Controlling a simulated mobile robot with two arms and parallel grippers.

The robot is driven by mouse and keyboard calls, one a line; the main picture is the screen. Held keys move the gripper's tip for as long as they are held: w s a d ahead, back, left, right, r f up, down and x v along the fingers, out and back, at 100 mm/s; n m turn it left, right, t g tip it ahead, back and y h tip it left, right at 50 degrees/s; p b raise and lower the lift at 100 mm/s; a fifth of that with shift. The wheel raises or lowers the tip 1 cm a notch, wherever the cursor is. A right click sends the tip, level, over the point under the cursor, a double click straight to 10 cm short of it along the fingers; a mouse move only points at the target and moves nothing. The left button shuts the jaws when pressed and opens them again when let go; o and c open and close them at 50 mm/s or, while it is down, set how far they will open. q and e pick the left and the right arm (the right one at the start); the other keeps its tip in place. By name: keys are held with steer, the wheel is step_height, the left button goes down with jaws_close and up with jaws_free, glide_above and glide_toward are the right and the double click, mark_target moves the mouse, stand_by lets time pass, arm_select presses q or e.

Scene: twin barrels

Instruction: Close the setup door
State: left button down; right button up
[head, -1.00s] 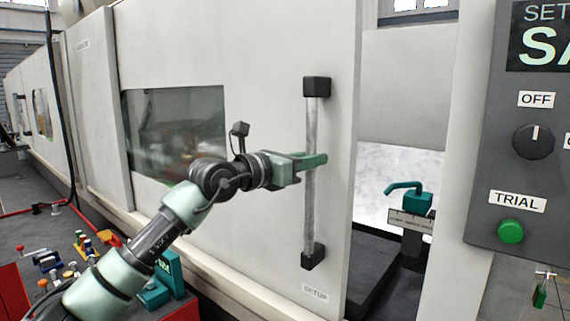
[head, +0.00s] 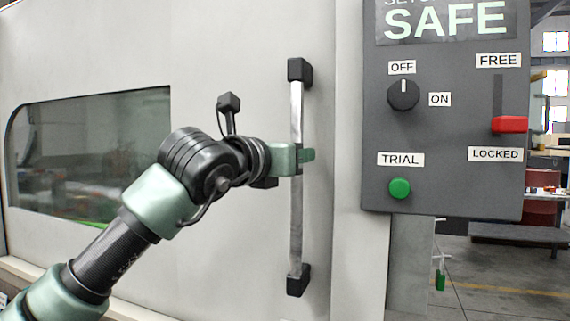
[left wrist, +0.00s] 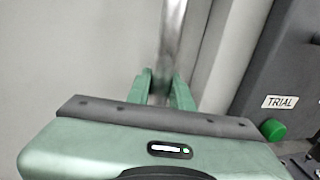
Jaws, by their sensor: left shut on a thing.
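The setup door (head: 215,60) is a large pale grey panel with a dark window (head: 95,150) at its left. Its right edge meets the grey frame post beside the control panel, and no opening shows between them in the head view. A vertical metal handle (head: 296,225) with black end mounts is fixed near that edge. My left gripper (head: 302,156) is shut around the middle of the handle. In the left wrist view its two green fingers (left wrist: 163,92) sit on either side of the bar (left wrist: 172,35). My right gripper is in neither view.
A dark control panel (head: 450,180) stands right of the door. It carries an OFF/ON knob (head: 403,95) turned to OFF, a green TRIAL button (head: 400,188) and a red slider (head: 510,125) near LOCKED. Open floor (head: 510,295) shows at the far right.

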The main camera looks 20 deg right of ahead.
arm_select(q)
steer(key=shift+s+d+r, duration=0.15)
steer(key=c, duration=1.4)
jaws_free()
steer(key=shift+c, duration=0.2)
steer(key=shift+o, duration=0.9)
steer(key=shift+d, duration=0.25)
steer(key=shift+a, duration=0.2)
